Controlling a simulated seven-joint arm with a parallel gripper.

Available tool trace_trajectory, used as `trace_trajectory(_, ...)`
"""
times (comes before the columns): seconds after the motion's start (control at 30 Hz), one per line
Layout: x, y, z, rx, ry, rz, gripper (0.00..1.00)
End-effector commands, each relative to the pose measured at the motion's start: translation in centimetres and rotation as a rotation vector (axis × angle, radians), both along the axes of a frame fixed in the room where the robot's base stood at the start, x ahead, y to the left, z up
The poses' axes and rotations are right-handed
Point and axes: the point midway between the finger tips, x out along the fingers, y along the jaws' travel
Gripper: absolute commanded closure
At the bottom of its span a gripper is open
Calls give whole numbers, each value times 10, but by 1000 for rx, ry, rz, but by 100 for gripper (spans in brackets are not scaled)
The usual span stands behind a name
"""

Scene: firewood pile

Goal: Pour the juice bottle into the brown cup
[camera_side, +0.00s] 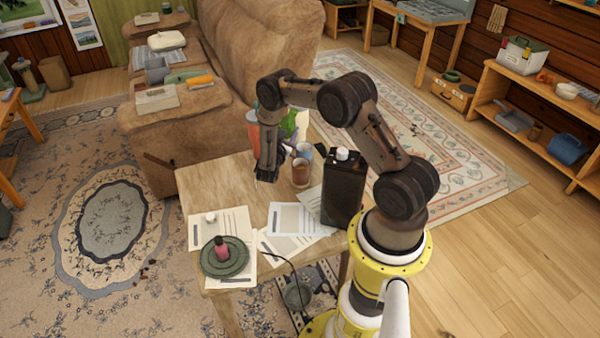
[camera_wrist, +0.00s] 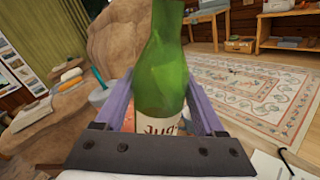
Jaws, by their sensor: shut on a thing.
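In the wrist view the green juice bottle (camera_wrist: 160,75) stands between the two purple fingers of my gripper (camera_wrist: 165,108). The fingers are shut on it, around its lower body near a pale label. The bottle looks nearly upright in that view, and its top is cut off. In the side view a green part of it (camera_side: 289,124) shows behind my arm; the fingers are mostly hidden there. The brown cup (camera_side: 300,173) stands on the wooden table, just right of my lowered wrist. I cannot tell what is inside it.
A blue-grey cup (camera_side: 304,151) stands close behind the brown cup. A tall dark container with a white cap (camera_side: 342,190) stands at the table's right. The table's left (camera_side: 215,185) is clear.

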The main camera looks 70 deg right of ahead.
Motion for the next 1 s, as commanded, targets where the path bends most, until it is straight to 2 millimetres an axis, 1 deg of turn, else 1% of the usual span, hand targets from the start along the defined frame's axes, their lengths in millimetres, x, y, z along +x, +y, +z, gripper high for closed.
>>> trace_trajectory(0.03, 1, -1, 7, -9, 20, 0, 100)
trace_trajectory(0.3, 2, -1, 37, -46, 225, 0, 100)
trace_trajectory(0.5, 1, 0, 55, -68, 362, -1, 100)
trace_trajectory(0.67, 1, 0, 59, -75, 401, -1, 100)
trace_trajectory(0.93, 2, 0, 58, -76, 399, 5, 100)
trace_trajectory(1.0, 2, 2, 55, -78, 400, 23, 100)
